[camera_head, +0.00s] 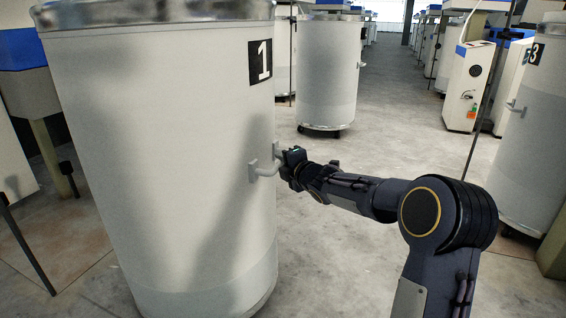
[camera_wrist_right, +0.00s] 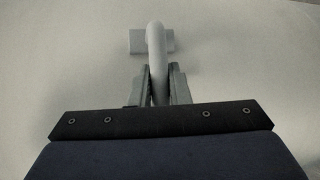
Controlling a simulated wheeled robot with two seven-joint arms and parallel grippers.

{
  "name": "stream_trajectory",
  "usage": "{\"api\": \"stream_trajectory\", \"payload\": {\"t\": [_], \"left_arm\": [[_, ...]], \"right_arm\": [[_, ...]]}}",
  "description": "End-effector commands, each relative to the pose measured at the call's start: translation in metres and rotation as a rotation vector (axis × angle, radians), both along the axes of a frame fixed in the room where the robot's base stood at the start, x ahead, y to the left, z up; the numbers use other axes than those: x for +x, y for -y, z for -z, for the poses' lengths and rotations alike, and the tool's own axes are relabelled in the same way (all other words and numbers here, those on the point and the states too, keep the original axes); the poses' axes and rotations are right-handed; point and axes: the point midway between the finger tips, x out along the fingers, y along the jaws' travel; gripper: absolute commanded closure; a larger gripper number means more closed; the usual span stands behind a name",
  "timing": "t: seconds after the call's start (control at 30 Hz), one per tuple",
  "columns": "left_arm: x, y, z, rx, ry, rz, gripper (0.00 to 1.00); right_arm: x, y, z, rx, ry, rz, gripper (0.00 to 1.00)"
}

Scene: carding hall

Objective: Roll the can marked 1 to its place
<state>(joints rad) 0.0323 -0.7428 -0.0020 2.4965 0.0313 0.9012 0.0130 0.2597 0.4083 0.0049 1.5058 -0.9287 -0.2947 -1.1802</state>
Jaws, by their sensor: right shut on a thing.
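The can marked 1 (camera_head: 170,150) is a large pale cylinder with a metal rim, standing upright close in front of me on the left. Its black label with a white 1 (camera_head: 260,61) faces me at the upper right of its side. A grey handle (camera_head: 264,172) sticks out from its right side. My right gripper (camera_head: 284,166) is shut on this handle. In the right wrist view the handle (camera_wrist_right: 156,45) runs between the two fingers (camera_wrist_right: 158,88), with the can's pale wall (camera_wrist_right: 240,50) filling the background. My left gripper is not in view.
Another pale can (camera_head: 328,75) stands behind, on casters. A can marked 3 (camera_head: 530,130) stands at the right edge. A white and blue machine (camera_head: 466,85) stands at the back right. Bare concrete floor (camera_head: 390,130) lies between them, and an aisle runs back.

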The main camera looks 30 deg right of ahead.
Motion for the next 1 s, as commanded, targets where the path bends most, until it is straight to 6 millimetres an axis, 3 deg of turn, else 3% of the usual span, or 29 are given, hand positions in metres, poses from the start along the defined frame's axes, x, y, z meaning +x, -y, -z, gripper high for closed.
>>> {"api": "stream_trajectory", "payload": {"t": [0.33,0.37,0.53,0.83,1.0], "left_arm": [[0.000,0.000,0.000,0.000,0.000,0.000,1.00],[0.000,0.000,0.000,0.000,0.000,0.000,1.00],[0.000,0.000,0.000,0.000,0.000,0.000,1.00],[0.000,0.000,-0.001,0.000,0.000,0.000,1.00],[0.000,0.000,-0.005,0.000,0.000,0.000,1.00]], "right_arm": [[0.000,0.000,0.002,0.000,-0.004,0.000,1.00],[0.000,0.000,0.002,0.000,-0.004,0.000,0.80],[0.000,-0.001,0.001,0.000,-0.002,-0.001,0.58],[-0.002,-0.001,-0.001,0.000,0.000,-0.002,0.58],[-0.023,0.000,-0.006,-0.001,0.001,-0.001,0.58]]}}
